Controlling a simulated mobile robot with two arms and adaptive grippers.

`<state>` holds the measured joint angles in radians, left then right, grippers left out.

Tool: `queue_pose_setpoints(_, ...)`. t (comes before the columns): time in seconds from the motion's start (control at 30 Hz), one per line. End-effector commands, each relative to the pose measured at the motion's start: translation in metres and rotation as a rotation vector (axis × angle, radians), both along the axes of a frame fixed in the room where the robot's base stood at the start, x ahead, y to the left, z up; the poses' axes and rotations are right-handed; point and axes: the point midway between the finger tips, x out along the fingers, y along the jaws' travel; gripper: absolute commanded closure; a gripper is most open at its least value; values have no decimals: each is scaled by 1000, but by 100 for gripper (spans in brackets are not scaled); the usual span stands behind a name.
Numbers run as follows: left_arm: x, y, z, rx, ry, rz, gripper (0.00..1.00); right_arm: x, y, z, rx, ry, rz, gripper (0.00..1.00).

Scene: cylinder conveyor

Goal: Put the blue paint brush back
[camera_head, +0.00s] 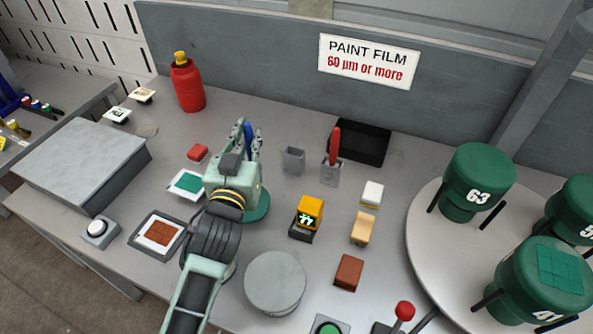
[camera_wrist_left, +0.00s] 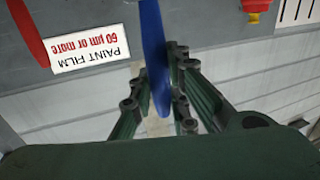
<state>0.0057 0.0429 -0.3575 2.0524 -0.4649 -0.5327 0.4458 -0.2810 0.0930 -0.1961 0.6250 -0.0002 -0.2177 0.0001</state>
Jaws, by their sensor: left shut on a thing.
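The blue paint brush (camera_head: 248,137) is held in my left gripper (camera_head: 246,143), which reaches over the table from the front left. In the left wrist view the brush's blue handle (camera_wrist_left: 156,60) stands between the two fingers (camera_wrist_left: 160,108). Its lower part is hidden by the gripper in the head view. A small grey holder (camera_head: 293,160) stands empty to the right of the gripper. A second grey holder (camera_head: 331,174) beside it has a red brush (camera_head: 334,142) upright in it. The red brush also shows at the left wrist view's top left (camera_wrist_left: 27,30). My right gripper is not in view.
A black bin (camera_head: 372,142) stands behind the holders. A yellow gauge (camera_head: 309,211), several small blocks and a round grey plate (camera_head: 275,283) lie in front. A red bottle (camera_head: 187,85) stands at the back left. Green drums (camera_head: 478,180) stand on a round turntable (camera_head: 424,232) at right.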

Motion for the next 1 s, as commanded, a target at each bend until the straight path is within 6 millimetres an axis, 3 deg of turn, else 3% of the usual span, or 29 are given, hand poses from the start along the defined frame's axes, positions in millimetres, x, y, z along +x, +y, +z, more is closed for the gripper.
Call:
queue_pose_setpoints(0.03,19,-16,2,1,-9,-23,100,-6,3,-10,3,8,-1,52)
queue_pose_setpoints(0.2,64,-60,18,-1,-7,-85,100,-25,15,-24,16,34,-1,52)
queue_pose_setpoints(0.4,92,-90,34,-3,-3,-126,100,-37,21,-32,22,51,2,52)
queue_pose_setpoints(0.53,98,-97,31,-2,2,-134,100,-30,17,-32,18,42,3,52)
queue_pose_setpoints(0.73,98,-98,-5,-3,4,-134,100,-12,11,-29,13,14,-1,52)
queue_pose_setpoints(1.0,98,-97,-35,-4,3,-135,100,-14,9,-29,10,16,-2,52)
